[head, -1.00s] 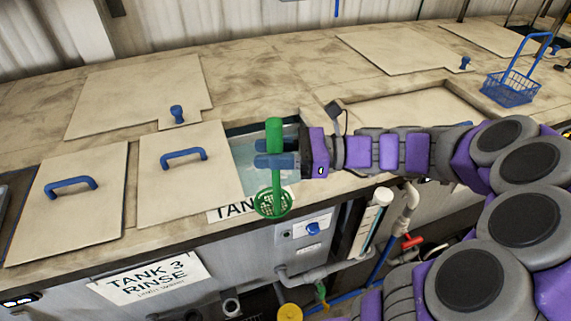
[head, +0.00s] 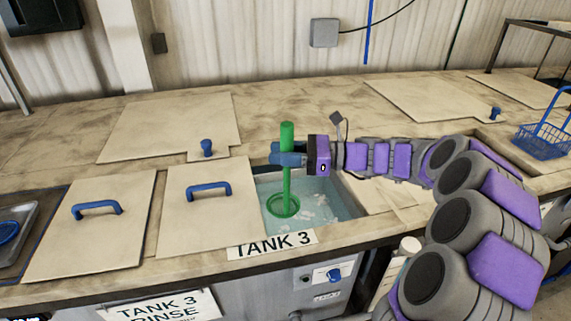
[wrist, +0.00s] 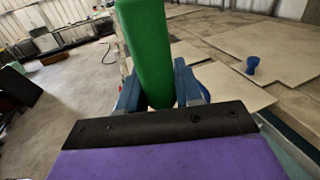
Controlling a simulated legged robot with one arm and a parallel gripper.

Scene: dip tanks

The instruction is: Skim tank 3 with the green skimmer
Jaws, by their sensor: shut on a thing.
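My gripper (head: 288,159) is shut on the upright handle of the green skimmer (head: 287,140). The green handle also fills the middle of the wrist view (wrist: 150,50), between the blue fingers. The skimmer's round basket (head: 283,205) hangs over the open part of tank 3 (head: 325,215) and appears at or just in its pale blue water; I cannot tell how deep. White bits float on the water right of the basket. The TANK 3 label (head: 272,244) is on the front edge below the opening.
Lid panels with blue handles, one beside the opening (head: 205,225) and one further left (head: 90,235), lie left of it. A blue-knobbed panel (head: 165,120) lies behind. A blue wire basket (head: 543,142) stands at the right. A tray (head: 20,225) is at the far left.

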